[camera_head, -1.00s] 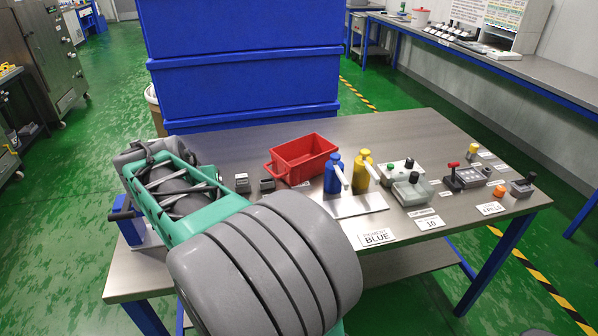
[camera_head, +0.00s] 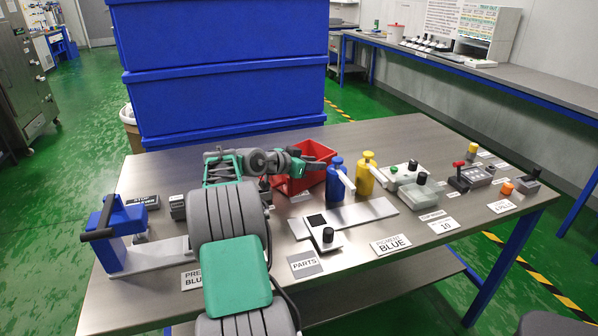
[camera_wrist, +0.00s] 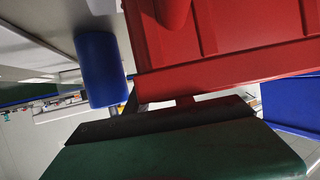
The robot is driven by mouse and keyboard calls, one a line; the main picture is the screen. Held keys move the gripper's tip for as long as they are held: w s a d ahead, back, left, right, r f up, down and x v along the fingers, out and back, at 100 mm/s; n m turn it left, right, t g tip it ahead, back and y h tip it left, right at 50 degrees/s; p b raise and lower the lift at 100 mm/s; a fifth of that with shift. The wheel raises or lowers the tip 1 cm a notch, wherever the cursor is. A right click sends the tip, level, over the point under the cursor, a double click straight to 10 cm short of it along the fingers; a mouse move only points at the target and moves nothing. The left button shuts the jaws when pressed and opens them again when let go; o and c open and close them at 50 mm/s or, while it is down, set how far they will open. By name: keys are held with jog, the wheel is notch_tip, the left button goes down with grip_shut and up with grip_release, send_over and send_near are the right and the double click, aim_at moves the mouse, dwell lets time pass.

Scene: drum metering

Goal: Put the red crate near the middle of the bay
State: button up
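The red crate (camera_head: 318,152) stands on the steel table (camera_head: 370,278), left of and behind the blue pump bottle (camera_head: 336,178). My gripper (camera_head: 301,165) is at the crate's near left side, its fingers partly overlapping the crate in this view. In the wrist view the crate (camera_wrist: 230,40) fills the upper right, close above a green finger with a dark pad. A narrow red piece shows beside the pad. Whether the fingers are closed on it is hidden. I cannot make out which area is the bay.
A yellow pump bottle (camera_head: 366,172) and grey control boxes (camera_head: 415,190) stand right of the crate. A blue press-like stand (camera_head: 118,232) is at the left. A small scale-like device (camera_head: 323,238) and a PARTS label (camera_head: 305,264) are in front. Big blue bins (camera_head: 225,105) stand behind the table.

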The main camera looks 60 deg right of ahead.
jog(key=shift+w, duration=0.1)
jog(key=shift+c, duration=0.3)
grip_shut()
dwell(0.9)
